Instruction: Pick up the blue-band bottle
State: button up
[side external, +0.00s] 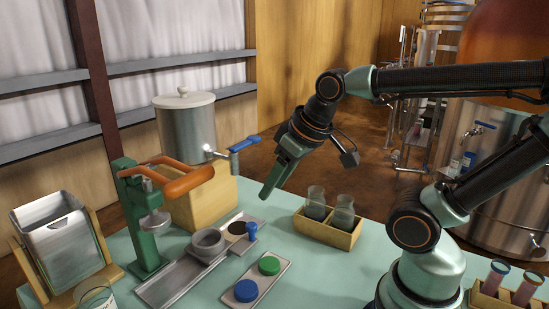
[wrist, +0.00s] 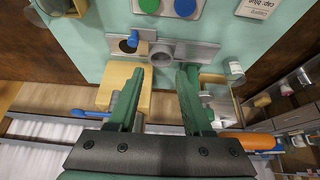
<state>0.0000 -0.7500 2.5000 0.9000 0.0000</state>
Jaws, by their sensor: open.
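Two dark reddish bottles with pale rims stand in a wooden rack (side external: 483,299) at the lower right of the side view: a left bottle (side external: 493,281) and a right bottle (side external: 525,290). I cannot tell firmly which has a blue band. Two greyish glass jars (side external: 315,204) (side external: 343,214) sit sunk in a wooden crate (side external: 324,234) on the table. My gripper (side external: 267,192) is open and empty, tilted downward above the table, left of that crate. In the wrist view its fingers (wrist: 160,72) are apart with nothing between them.
A metal tray (side external: 168,288) holds a grey ring and a blue-handled piece (side external: 251,230). In front lie a blue cap (side external: 246,291) and a green cap (side external: 269,265). A green press (side external: 146,235), a metal pot (side external: 186,130) and a steel bin (side external: 56,237) stand left.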

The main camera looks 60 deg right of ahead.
jog(key=shift+o, duration=0.3)
jog(key=o, duration=0.7)
jog(key=shift+o, duration=0.2)
jog(key=m+g, duration=0.6)
jog(key=m, duration=0.9)
send_near(316, 201)
jog(key=shift+w+d+r, duration=0.45)
jog(key=shift+d, duration=0.15)
jog(key=shift+d+f+m, duration=0.2)
jog(key=shift+f+m, duration=0.05)
jog(key=shift+m, duration=0.15)
notch_tip(316, 201, down, 6)
jog(key=shift+f, duration=0.25)
jog(key=shift+s+d+f, duration=0.1)
jog(key=shift+d+f, duration=0.05)
jog(key=shift+f, duration=1.15)
jog(key=shift+d+f, duration=0.1)
jog(key=shift+f, duration=1.25)
